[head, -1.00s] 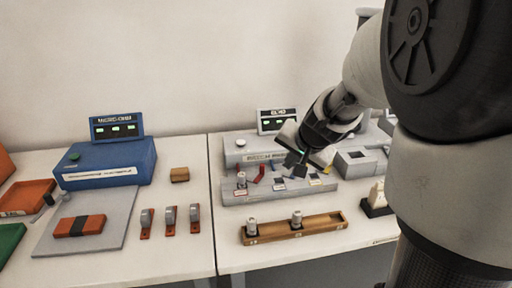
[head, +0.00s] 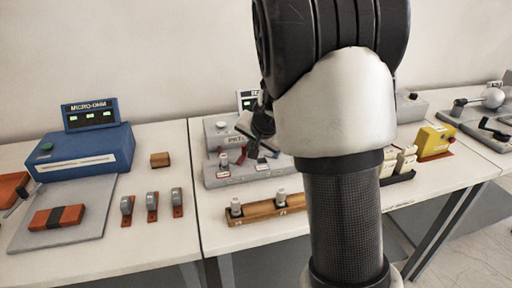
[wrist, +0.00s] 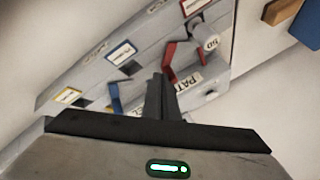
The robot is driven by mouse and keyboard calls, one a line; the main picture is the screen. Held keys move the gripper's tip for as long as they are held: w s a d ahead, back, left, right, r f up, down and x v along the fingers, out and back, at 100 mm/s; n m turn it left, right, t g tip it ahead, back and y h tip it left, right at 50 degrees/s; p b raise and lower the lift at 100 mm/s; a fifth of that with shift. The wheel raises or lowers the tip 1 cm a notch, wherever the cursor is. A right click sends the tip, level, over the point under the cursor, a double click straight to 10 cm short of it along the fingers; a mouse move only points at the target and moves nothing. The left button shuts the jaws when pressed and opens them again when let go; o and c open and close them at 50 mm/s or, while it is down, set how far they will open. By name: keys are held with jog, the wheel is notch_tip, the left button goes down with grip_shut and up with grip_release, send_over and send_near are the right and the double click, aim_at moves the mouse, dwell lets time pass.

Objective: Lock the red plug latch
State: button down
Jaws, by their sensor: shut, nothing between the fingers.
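The red latch (head: 241,156) is a small red lever on the grey plug panel (head: 222,180), beside a grey cylindrical plug (head: 224,160). In the wrist view the red latch (wrist: 169,56) is a bent bar just beyond my fingertips, with the plug (wrist: 209,42) to its right. My gripper (wrist: 160,90) is shut and empty, its dark fingers pointing at the panel near the red latch. Whether the fingers touch the latch cannot be told. In the head view my gripper (head: 253,150) is at the panel, partly hidden by my arm.
A blue latch (wrist: 115,98) sits left of my fingers in the wrist view. A wooden rack (head: 262,211) with grey plugs stands in front of the panel. A blue micro-ohm meter (head: 85,152) and several small red-based clamps (head: 152,205) are to the left. A yellow box (head: 434,141) stands right.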

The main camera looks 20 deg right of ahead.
jog(key=shift+w+f+b, duration=0.1)
jog(key=shift+f+b, duration=0.05)
jog(key=shift+b, duration=0.35)
jog(key=shift+w+n+y+b, duration=0.1)
jog(key=shift+n+y+b, duration=0.2)
jog(key=shift+n+b, duration=0.25)
jog(key=shift+w+b, duration=0.1)
jog(key=shift+b, duration=0.55)
jog(key=n+b, duration=0.1)
jog(key=n+y+b, duration=0.1)
jog(key=b, duration=0.1)
jog(key=shift+w+f+b, duration=0.2)
jog(key=shift+w+b, duration=0.1)
jog(key=shift+w, duration=0.05)
jog(key=shift+w+a+r+n+g+y+b, duration=0.1)
jog(key=shift+w+n+g+y+b, duration=0.15)
jog(key=shift+n+y+b, duration=0.25)
jog(key=shift+w+a+r+n+g+y+b, duration=0.15)
jog(key=shift+n+g+y+b, duration=0.15)
jog(key=shift+n+b, duration=0.4)
jog(key=shift+w+a+r+n+y, duration=0.1)
jog(key=shift+w+n+y, duration=0.15)
jog(key=shift+n, duration=0.4)
jog(key=shift+s, duration=0.1)
